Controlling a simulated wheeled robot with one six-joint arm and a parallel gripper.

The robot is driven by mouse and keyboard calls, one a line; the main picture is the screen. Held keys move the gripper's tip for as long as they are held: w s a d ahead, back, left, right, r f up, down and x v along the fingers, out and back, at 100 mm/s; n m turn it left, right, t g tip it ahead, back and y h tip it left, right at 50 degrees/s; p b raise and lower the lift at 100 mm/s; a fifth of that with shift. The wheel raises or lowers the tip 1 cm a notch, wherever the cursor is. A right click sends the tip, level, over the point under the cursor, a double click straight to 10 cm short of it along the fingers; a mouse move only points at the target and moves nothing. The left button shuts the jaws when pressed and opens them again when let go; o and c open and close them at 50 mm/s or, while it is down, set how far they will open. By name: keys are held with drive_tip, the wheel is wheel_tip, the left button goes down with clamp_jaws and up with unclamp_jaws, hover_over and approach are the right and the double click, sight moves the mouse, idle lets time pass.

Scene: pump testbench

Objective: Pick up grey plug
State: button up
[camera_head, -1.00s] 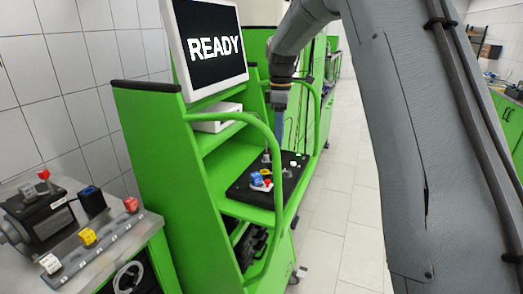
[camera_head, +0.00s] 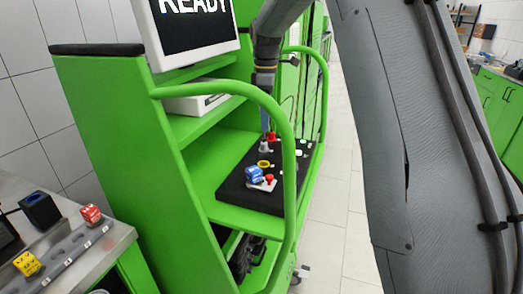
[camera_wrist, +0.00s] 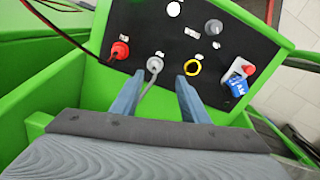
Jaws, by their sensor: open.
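A grey plug (camera_wrist: 155,64) sits on the black panel (camera_wrist: 225,48) in the wrist view, with a grey cable running from it toward my gripper. My gripper (camera_wrist: 157,82) is open, its two blue-grey fingers apart on either side of the cable, just short of the plug in the picture. I cannot tell how high the fingers are above the panel. In the head view my gripper (camera_head: 266,118) points down over the far part of the panel (camera_head: 236,192).
A red plug (camera_wrist: 120,48) with a dark cable, a yellow ring (camera_wrist: 192,67), a grey knob (camera_wrist: 214,26) and a blue cube (camera_wrist: 238,86) are on the panel. A green curved rail (camera_head: 286,150) runs along the bench.

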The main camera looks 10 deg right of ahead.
sight(264, 142)
drive_tip(key=shift+w+f, duration=0.55)
drive_tip(key=shift+f, duration=0.15)
drive_tip(key=shift+a+f+p, duration=0.1)
drive_tip(key=shift+f+p, duration=1.3)
drive_tip(key=shift+f, duration=2.3)
drive_tip(key=shift+w, duration=0.1)
drive_tip(key=c, duration=1)
